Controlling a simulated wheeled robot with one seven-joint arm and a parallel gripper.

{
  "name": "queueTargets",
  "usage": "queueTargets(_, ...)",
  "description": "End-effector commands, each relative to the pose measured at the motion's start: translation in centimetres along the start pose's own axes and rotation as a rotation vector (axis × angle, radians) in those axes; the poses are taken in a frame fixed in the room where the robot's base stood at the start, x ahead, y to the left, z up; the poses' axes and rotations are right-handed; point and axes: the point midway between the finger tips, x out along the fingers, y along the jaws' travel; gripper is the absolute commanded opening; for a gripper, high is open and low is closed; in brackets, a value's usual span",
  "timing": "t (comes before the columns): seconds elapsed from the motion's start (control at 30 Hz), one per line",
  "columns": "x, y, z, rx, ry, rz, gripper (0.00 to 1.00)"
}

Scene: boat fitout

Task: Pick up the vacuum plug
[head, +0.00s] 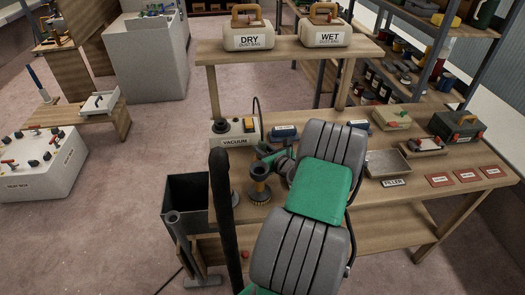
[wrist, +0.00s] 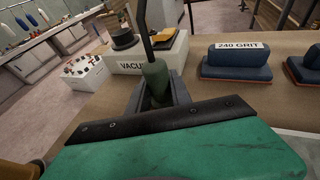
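The vacuum plug (wrist: 155,80) is a small dull-green body with a black cable rising from its top. It stands between the two dark fingers of my gripper (wrist: 160,92) in the wrist view and fills the gap between them; the fingers look closed on it. Its lower end is hidden, so I cannot tell if it touches the bench. In the head view my gripper (head: 268,153) is at the bench's left part, just right of the vacuum unit (head: 235,131). The plug is too small to make out there. The cable (head: 257,106) arches beside the unit.
Sanding blocks, one labelled 240 GRIT (wrist: 240,62), lie right of my gripper. A round brush (head: 259,184) stands near the bench's front left. A metal tray (head: 387,163) and red sheets (head: 467,175) lie to the right. DRY (head: 249,36) and WET (head: 323,34) boxes stand on the upper shelf.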

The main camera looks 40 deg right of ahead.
Motion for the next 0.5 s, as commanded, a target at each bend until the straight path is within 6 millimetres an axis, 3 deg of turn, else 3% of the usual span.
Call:
queueTargets(0.27,-0.01,-0.01,0.01,0.0,0.0,0.0,0.0)
queueTargets(0.5,-0.02,-0.01,0.01,0.0,0.0,0.0,0.0)
